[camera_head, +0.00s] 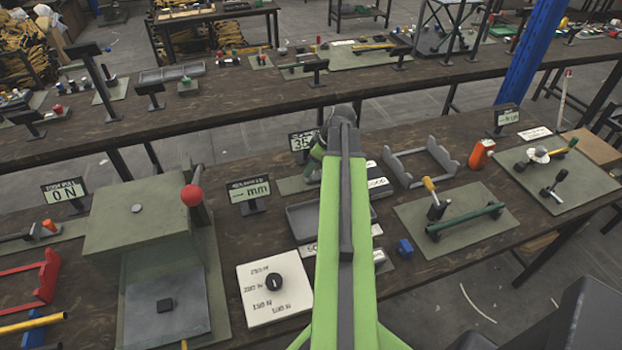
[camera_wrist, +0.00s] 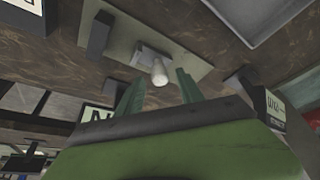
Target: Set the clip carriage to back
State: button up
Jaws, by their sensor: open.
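In the wrist view, a small grey block (camera_wrist: 150,56) with a pale rounded knob (camera_wrist: 159,74) sits on an olive plate (camera_wrist: 120,42); it looks like the clip carriage, but I cannot be sure. A taller dark block (camera_wrist: 98,35) stands at the plate's left end. My gripper (camera_wrist: 161,78) is open, its two green fingers apart, with the knob showing between them. I cannot tell whether either finger touches it. In the head view, my arm covers most of this spot; only the left end of the olive plate (camera_head: 292,186) shows beside it.
A large green press box (camera_head: 140,225) with a red ball lever (camera_head: 191,196) stands left. A grey tray (camera_head: 300,222) lies beside my arm. A blue block (camera_head: 405,248) lies right.

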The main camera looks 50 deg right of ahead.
jog(key=shift+w+f, duration=0.2)
jog(key=shift+f, duration=0.35)
jog(key=shift+a, duration=0.1)
grip_shut()
jog(key=shift+r, duration=0.1)
dwell(0.9)
